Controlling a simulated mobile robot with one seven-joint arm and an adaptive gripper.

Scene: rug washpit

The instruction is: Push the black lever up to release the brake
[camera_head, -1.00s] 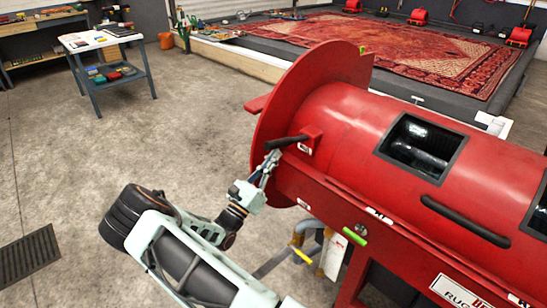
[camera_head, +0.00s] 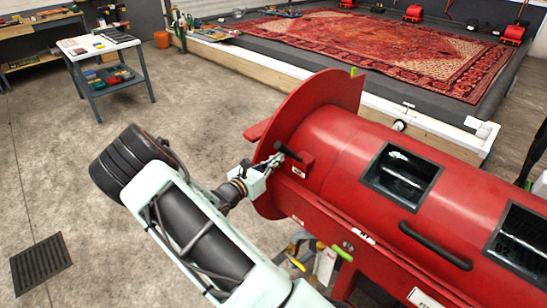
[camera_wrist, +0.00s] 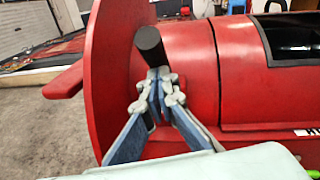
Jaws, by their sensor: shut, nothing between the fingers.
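The black lever (camera_head: 288,152) sits on a small red block at the left end of the red drum machine (camera_head: 335,143), beside its round end flange (camera_head: 312,98). Its free end points up and to the left. In the wrist view the lever (camera_wrist: 150,44) shows its rounded end just above my fingertips. My gripper (camera_head: 272,160) is shut and empty, with its tips close under the lever's free end. In the wrist view the tips of my gripper (camera_wrist: 158,76) overlap the lever's lower part; I cannot tell for sure whether they touch.
The flange stands close to the left of my gripper. A black handle bar (camera_head: 435,246) and dark windows (camera_head: 402,174) lie farther right on the drum. A cart (camera_head: 105,72), a floor grate (camera_head: 40,259) and a rug (camera_head: 385,45) are away from the arm. Open floor lies left.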

